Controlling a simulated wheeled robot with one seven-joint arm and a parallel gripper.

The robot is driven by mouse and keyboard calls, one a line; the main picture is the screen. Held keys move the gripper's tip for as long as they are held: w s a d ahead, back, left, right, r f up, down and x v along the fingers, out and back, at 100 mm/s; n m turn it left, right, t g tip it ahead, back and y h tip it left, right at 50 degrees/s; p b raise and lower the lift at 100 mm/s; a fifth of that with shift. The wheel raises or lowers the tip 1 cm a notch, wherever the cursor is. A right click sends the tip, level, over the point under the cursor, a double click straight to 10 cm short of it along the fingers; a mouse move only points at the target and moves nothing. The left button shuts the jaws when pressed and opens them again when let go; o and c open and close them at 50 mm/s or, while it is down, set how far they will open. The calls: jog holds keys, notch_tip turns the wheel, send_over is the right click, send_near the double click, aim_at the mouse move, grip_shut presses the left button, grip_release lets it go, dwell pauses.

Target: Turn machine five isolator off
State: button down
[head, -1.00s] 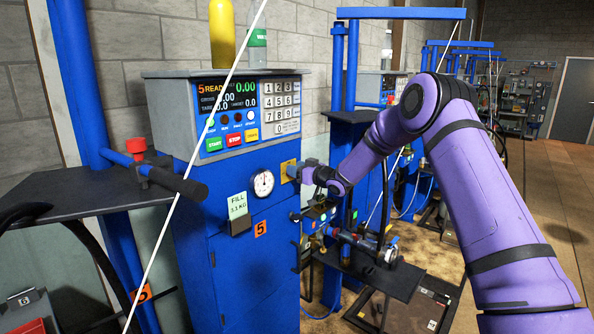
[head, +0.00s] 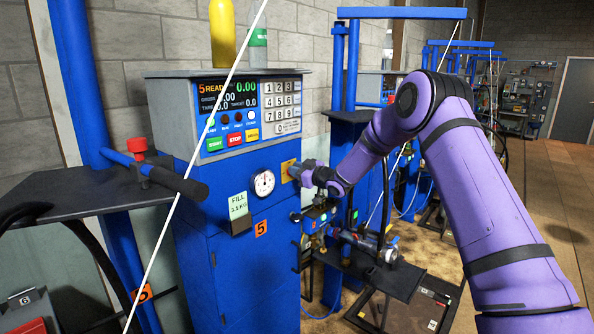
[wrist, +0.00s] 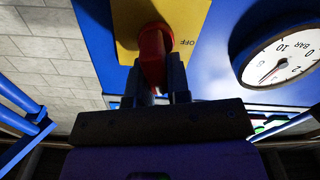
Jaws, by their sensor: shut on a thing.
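The machine five cabinet (head: 226,262) is blue, with an orange "5" label. Its isolator has a yellow plate (head: 288,171), also filling the top of the wrist view (wrist: 190,18). The red isolator handle (wrist: 152,48) stands out from that plate, with an upside-down "OFF" mark to its right. My gripper (wrist: 156,84) is shut on the red handle, one finger on each side. In the head view my gripper (head: 298,172) is at the plate and hides the handle. I cannot tell exactly which mark the handle points at.
A pressure gauge (head: 263,183) sits left of the plate, close to my gripper in the wrist view. A "FILL" card (head: 239,205) is further left. The lit display (head: 228,97) reads "5 READY" above. A black shelf with fittings (head: 368,268) stands at the right.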

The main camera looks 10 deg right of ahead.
jog(key=n, duration=0.3)
jog(key=shift+s+a+f+n, duration=0.2)
jog(key=shift+a+n, duration=0.05)
jog(key=shift+n, duration=0.15)
jog(key=n, duration=0.3)
jog(key=shift+s+a+f+n, duration=0.1)
jog(key=shift+a+f+n, duration=0.1)
jog(key=shift+n, duration=0.1)
jog(key=n, duration=0.3)
jog(key=shift+s+f, duration=0.1)
jog(key=shift+f, duration=0.2)
jog(key=shift+f+n, duration=0.15)
jog(key=shift+n, duration=0.8)
jog(key=shift+f+n, duration=0.15)
jog(key=shift+n, duration=0.8)
jog(key=c, duration=1.1)
grip_release()
jog(key=v, duration=1)
jog(key=shift+s+d, duration=0.2)
jog(key=shift+s, duration=0.15)
